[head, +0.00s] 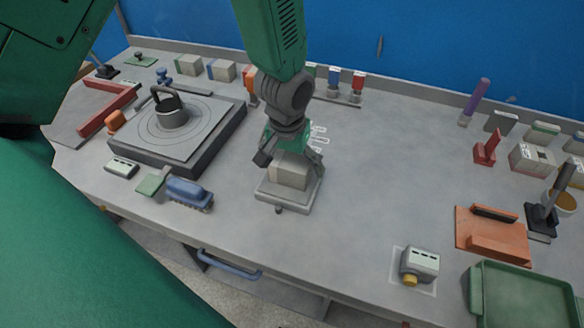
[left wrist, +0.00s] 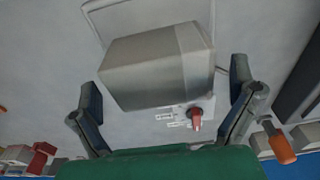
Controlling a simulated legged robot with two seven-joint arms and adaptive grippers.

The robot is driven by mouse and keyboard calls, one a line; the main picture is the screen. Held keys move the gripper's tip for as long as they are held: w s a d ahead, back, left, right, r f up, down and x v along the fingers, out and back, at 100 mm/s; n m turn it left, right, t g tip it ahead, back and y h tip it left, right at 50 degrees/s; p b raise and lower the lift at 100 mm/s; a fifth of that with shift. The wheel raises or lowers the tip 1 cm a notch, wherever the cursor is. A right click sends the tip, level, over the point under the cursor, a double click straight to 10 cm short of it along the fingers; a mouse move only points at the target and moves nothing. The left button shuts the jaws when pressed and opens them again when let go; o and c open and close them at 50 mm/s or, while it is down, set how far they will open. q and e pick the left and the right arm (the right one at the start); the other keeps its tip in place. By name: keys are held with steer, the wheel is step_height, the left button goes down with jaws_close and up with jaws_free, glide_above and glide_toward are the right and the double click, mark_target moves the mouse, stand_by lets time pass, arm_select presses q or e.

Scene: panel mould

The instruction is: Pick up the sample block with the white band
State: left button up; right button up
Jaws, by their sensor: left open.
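A pale grey-beige sample block (head: 289,174) sits on a small grey stand (head: 270,194) near the middle of the bench. In the left wrist view the block (left wrist: 150,70) fills the space ahead of the fingers, with a slightly lighter strip at its right end; I cannot tell for sure that this is the white band. My left gripper (head: 290,163) is open over the block, one finger toward each side. In the left wrist view the gripper (left wrist: 163,84) shows its fingers apart from the block. My right gripper is not in view.
Two other banded blocks (head: 222,71) stand at the back left. An orange fixture (head: 491,232) and green tray (head: 520,296) are right.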

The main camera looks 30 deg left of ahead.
arm_select(q)
steer(key=shift+a, duration=0.2)
steer(key=shift+s, duration=0.1)
steer(key=c, duration=0.4)
steer(key=shift+d, duration=0.15)
steer(key=c, duration=1.1)
steer(key=shift+o, duration=0.2)
steer(key=shift+d, duration=0.15)
steer(key=shift+r, duration=0.1)
